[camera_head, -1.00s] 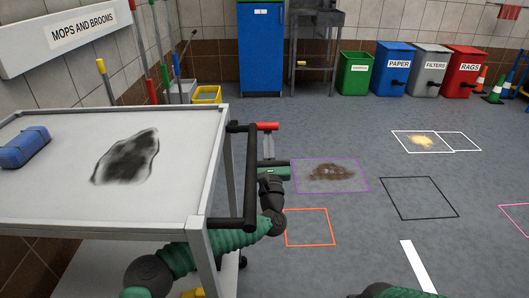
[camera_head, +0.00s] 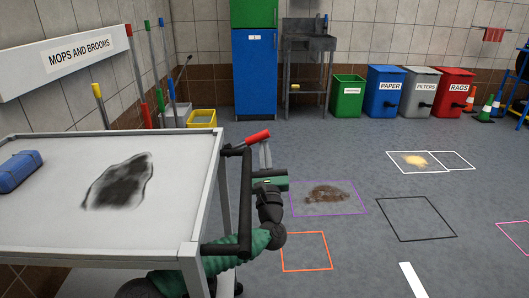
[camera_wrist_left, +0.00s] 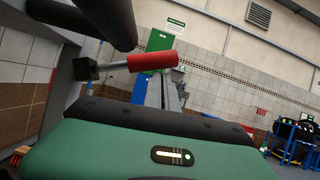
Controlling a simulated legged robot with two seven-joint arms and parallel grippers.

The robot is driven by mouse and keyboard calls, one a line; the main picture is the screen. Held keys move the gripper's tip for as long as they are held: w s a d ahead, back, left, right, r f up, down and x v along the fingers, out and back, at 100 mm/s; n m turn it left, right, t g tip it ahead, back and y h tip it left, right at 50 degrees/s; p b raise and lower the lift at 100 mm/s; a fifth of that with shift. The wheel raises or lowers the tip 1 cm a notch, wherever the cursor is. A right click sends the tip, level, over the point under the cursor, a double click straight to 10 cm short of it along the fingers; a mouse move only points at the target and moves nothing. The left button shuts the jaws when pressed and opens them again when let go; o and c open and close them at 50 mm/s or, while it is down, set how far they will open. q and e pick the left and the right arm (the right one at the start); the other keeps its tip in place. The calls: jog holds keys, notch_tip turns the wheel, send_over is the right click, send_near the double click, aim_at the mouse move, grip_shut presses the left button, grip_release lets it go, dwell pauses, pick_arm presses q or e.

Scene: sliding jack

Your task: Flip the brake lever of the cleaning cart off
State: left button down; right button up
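The cleaning cart (camera_head: 135,223) stands at the left with a black push handle (camera_head: 247,200) on its right side. The brake lever (camera_head: 258,136), a dark rod with a red grip, sticks out from the handle's far end and slants upward to the right. My left gripper (camera_head: 265,153) is just below the red grip, fingers pointing up at it. In the left wrist view the red grip (camera_wrist_left: 152,60) lies across the ends of the grey fingers (camera_wrist_left: 163,92). Contact and finger gap are unclear. My right gripper is out of view.
A blue case (camera_head: 18,172) lies on the cart top beside a dark smudge (camera_head: 118,180). A brown stain (camera_head: 328,194) and painted outlines mark the floor at the right. Bins and a blue cabinet (camera_head: 255,75) line the back wall. The floor right of the cart is open.

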pick_arm(q)
jog(key=shift+r, duration=0.2)
jog(key=p+v, duration=0.2)
jog(key=v, duration=0.5)
jog(key=shift+s+f+p, duration=0.2)
jog(key=shift+f+p, duration=0.15)
